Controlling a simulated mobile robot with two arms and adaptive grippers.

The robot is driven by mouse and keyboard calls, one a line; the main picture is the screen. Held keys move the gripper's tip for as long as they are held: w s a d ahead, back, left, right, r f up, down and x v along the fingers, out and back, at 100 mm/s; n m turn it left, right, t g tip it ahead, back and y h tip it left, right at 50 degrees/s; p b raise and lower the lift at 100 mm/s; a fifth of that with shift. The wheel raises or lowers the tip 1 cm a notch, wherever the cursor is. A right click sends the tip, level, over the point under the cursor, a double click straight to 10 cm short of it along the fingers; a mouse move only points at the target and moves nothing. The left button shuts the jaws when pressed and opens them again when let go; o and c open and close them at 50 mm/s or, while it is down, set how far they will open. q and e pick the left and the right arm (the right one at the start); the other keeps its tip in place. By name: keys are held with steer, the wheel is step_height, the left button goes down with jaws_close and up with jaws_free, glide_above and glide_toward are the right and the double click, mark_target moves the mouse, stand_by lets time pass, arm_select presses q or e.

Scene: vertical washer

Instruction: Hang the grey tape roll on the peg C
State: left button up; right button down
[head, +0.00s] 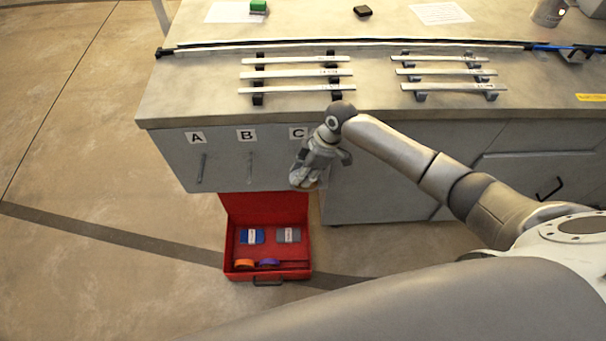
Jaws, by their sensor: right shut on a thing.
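The label C (298,133) is on the front panel of the workbench, to the right of A and B. The peg below it is hidden behind my right gripper (306,181). That gripper points down in front of the panel, below and slightly right of the label, and is shut on a small roll at its fingertips. The roll is mostly covered by the fingers; it appears to be the grey tape roll (304,187). I cannot tell whether it touches the peg. My left gripper is not in view.
Peg A (202,168) and peg B (250,166) are bare. An open red toolbox (231,270) below the panel holds an orange roll (244,263), a purple roll (268,262) and blue and grey packs. Metal bars (296,73) lie on the benchtop.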

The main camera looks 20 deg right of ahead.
steer(key=shift+w+d+r+t, duration=0.15)
steer(key=shift+w+d, duration=0.1)
steer(key=shift+w, duration=0.2)
steer(key=shift+w+d+r+t, duration=0.15)
steer(key=shift+w+d, duration=0.1)
steer(key=shift+w, duration=0.2)
steer(key=c, duration=1.5)
jaws_free()
steer(key=shift+f, duration=0.15)
steer(key=o, duration=0.5)
steer(key=shift+w+a+f, duration=0.1)
steer(key=shift+w+f, duration=0.2)
steer(key=shift+w, duration=0.2)
steer(key=shift+s+r, duration=0.1)
steer(key=shift+a, duration=0.1)
